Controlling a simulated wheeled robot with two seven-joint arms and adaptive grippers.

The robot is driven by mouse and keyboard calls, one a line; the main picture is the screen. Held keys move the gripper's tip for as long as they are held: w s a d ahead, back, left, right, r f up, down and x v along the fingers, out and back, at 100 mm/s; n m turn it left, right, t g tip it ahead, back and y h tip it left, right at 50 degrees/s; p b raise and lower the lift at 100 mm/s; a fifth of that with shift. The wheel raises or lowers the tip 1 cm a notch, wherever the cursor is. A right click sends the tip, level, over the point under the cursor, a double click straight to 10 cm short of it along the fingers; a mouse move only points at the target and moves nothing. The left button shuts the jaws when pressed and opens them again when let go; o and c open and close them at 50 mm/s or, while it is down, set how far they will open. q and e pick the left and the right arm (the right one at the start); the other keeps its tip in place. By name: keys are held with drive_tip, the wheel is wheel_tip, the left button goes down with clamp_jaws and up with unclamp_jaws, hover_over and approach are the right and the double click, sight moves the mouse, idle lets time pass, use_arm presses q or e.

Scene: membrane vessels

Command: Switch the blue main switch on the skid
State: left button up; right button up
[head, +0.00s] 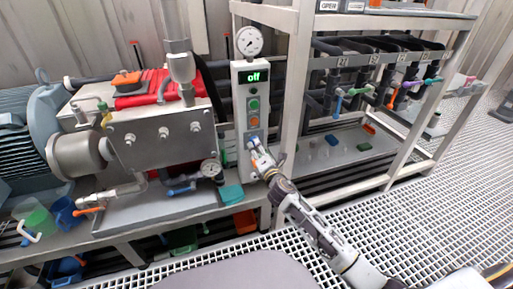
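The control panel (240,98) is a narrow upright light-grey box on the skid. Its display (254,76) reads "off" in green. Below it are a green button (254,105) and an orange-red button (254,122). My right gripper (256,150) is at the lower part of the panel, just under the buttons. Blue shows around its fingertips, but I cannot tell whether this is the switch or part of the gripper. The gripper covers that part of the panel, so the blue main switch is not clearly visible. Whether the fingers are open is too small to tell. My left gripper is out of view.
A pump with a metal block (160,140) stands left of the panel. A round gauge (249,41) sits above the panel. A white-framed rack (292,100) with labelled valves stands close on its right. Coloured bins lie below. Open grating floor (440,190) lies at the right.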

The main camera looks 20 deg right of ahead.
drive_tip(key=shift+w, duration=0.75)
drive_tip(key=shift+w+b, duration=0.3)
drive_tip(key=shift+w, duration=0.2)
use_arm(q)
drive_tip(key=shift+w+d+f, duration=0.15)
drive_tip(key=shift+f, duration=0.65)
use_arm(e)
drive_tip(key=shift+w, duration=0.3)
drive_tip(key=c, duration=1)
drive_tip(key=shift+c, duration=0.2)
